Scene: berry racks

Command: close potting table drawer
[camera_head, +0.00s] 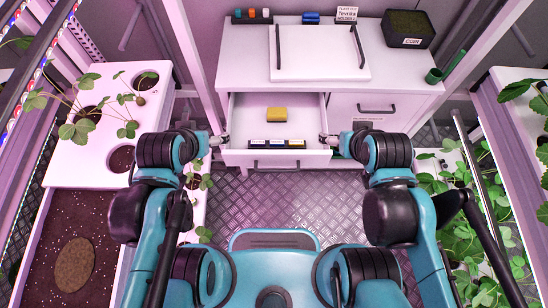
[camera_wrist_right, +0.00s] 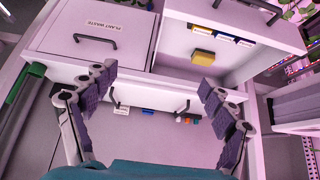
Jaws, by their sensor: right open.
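The white potting table (camera_head: 235,60) stands ahead, and its left drawer (camera_head: 238,157) is pulled out. A dark handle (camera_head: 272,163) is on the drawer's front. A yellow block (camera_head: 277,114) and several small labelled packs lie inside. My left gripper (camera_head: 219,141) is beside the drawer's left front corner; its fingers are too small to read. My right gripper (camera_head: 328,140) is by the right front corner. In the right wrist view my right gripper (camera_wrist_right: 155,78) is spread open and empty, with the open drawer (camera_wrist_right: 178,43) beyond it. I cannot tell whether either gripper touches the drawer.
A closed plant waste drawer (camera_head: 345,108) is right of the open one. A white board (camera_head: 320,65) and a dark coir bin (camera_head: 408,30) are on the tabletop. Planting racks stand left (camera_head: 60,160) and right (camera_head: 500,90). The metal floor (camera_head: 275,200) before the drawer is clear.

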